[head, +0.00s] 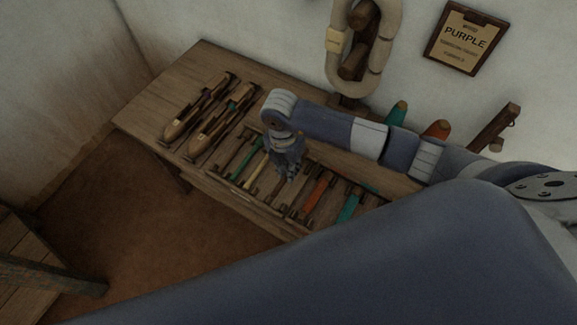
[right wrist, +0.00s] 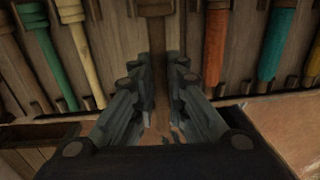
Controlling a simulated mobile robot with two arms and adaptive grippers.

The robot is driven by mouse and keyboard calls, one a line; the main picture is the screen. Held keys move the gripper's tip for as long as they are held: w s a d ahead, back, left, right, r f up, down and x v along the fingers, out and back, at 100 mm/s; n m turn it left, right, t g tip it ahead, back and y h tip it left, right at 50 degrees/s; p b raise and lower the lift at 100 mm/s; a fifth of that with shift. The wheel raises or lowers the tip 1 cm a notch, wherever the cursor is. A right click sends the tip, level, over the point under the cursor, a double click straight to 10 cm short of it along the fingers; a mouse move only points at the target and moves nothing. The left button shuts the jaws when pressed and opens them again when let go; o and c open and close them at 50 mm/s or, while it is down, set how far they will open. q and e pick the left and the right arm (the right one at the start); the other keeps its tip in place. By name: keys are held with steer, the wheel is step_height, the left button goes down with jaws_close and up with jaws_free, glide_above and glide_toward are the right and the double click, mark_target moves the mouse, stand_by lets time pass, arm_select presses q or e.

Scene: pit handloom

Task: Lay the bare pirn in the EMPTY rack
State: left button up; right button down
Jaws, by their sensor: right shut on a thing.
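My right gripper (head: 287,168) is over the middle of the pirn racks on the table. In the right wrist view its fingers (right wrist: 158,100) are closed around a slim brown bare pirn (right wrist: 157,62). The pirn's thick wooden head points to the top of that view. I cannot tell whether the pirn touches the rack beneath. The wooden rack (head: 266,208) has pirns lying side by side in it. No EMPTY label is readable, and my arm hides part of the racks. My left gripper is not in view.
Two wooden shuttles (head: 200,108) lie at the table's left. A PURPLE sign (head: 465,40) hangs on the wall.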

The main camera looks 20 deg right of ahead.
steer(key=shift+f+b, duration=1.85)
steer(key=shift+f, duration=1.05)
steer(key=c, duration=1.5)
jaws_free()
steer(key=o, duration=0.3)
steer(key=shift+r, duration=0.1)
